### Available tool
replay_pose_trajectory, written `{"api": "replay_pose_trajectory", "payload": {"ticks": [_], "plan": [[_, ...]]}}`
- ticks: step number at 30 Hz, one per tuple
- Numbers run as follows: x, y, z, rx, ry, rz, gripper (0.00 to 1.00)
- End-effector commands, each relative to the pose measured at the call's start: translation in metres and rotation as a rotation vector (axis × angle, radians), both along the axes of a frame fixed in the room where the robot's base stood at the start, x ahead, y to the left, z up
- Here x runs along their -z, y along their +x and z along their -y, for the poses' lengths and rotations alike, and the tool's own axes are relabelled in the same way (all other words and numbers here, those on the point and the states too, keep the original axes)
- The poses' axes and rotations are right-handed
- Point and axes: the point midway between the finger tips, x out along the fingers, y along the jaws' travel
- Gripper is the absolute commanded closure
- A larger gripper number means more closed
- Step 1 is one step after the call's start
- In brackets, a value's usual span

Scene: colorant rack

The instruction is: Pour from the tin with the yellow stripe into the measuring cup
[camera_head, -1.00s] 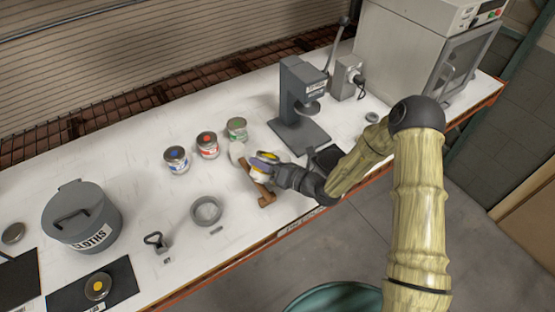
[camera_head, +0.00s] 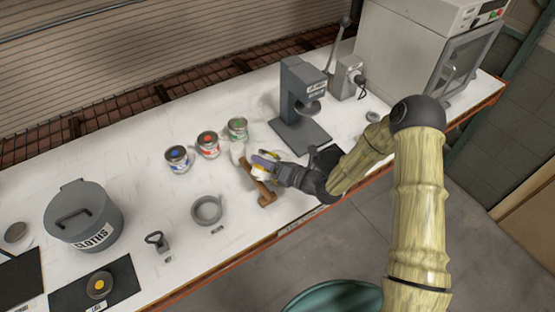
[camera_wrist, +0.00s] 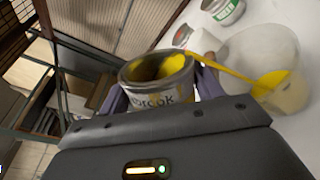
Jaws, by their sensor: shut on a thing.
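The tin with the yellow stripe (camera_wrist: 158,98) is held between the purple fingers of my gripper (camera_wrist: 160,84), which is shut on it. Its top is open, with yellow paint inside and on the rim. It is tilted, and a yellow stream (camera_wrist: 240,77) runs from its lip to the translucent measuring cup (camera_wrist: 262,48). Yellow shows in part of the cup. In the head view my gripper (camera_head: 268,164) holds the tin (camera_head: 259,173) above the bench beside the pale cup (camera_head: 237,152). The fingers hide part of the tin there.
Tins with blue (camera_head: 177,160), red (camera_head: 208,146) and green (camera_head: 238,129) marks stand left of and behind the cup. A brown wooden-looking object (camera_head: 266,198) lies just in front. A grey press (camera_head: 300,105) stands behind right.

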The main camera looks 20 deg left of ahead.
Motion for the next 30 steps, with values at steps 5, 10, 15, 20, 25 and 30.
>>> {"api": "replay_pose_trajectory", "payload": {"ticks": [5,10,15,20,25,30], "plan": [[-0.0012,0.0004,0.0,0.001,0.005,-0.013,0.65],[-0.002,0.0002,-0.0002,-0.001,0.007,-0.025,0.65],[-0.0024,0.0006,0.0002,0.0,0.01,-0.039,0.65],[-0.0027,0.0004,0.0,0.0,0.012,-0.05,0.65],[-0.0035,0.0007,0.0001,0.0,0.016,-0.062,0.65],[-0.0037,0.0008,0.0001,0.0,0.018,-0.075,0.65]]}}
